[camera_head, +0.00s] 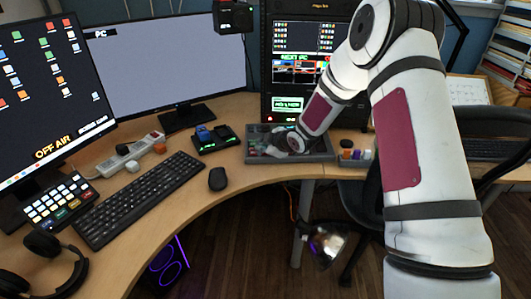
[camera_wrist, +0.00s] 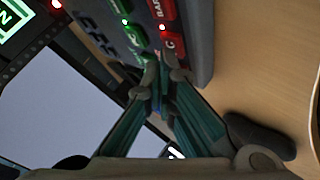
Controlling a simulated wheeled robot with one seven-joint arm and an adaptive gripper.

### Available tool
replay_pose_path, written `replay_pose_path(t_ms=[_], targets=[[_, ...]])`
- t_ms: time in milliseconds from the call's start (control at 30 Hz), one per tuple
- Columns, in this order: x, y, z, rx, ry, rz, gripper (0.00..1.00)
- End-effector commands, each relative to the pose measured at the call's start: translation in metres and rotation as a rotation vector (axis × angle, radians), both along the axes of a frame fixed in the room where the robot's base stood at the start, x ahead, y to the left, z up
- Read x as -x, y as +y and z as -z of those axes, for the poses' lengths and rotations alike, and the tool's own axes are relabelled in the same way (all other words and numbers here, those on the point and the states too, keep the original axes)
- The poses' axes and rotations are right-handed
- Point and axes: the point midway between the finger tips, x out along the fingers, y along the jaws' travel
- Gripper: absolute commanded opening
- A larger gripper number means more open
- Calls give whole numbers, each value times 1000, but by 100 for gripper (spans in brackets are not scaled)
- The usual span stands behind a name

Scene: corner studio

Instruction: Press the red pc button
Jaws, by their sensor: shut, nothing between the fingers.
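In the wrist view, a dark grey panel (camera_wrist: 203,40) carries red and green lettered buttons. A red button (camera_wrist: 172,45) with a partly hidden label lies right by my fingertips. Another red button (camera_wrist: 161,10) is above it, and a green button (camera_wrist: 133,35) is to its left. My gripper (camera_wrist: 163,68) is shut and empty, with its tips over the lower edge of the panel. I cannot tell whether they touch the red button. In the head view, my gripper (camera_head: 262,150) is low over the grey panel (camera_head: 322,157), and its buttons are mostly hidden or too small to read.
A small black device (camera_head: 216,140), a mouse (camera_head: 217,179) and a keyboard (camera_head: 138,200) lie to the left.

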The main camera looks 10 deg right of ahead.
Motion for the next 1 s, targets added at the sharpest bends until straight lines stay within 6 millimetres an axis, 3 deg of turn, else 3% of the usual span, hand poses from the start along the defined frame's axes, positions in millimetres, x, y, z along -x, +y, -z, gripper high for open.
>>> replay_pose_path(t_ms=[567, 1000], targets=[[1, 0, -12, 0, -2, -1, 0], [6, 1, -50, 0, -2, 0, 0]])
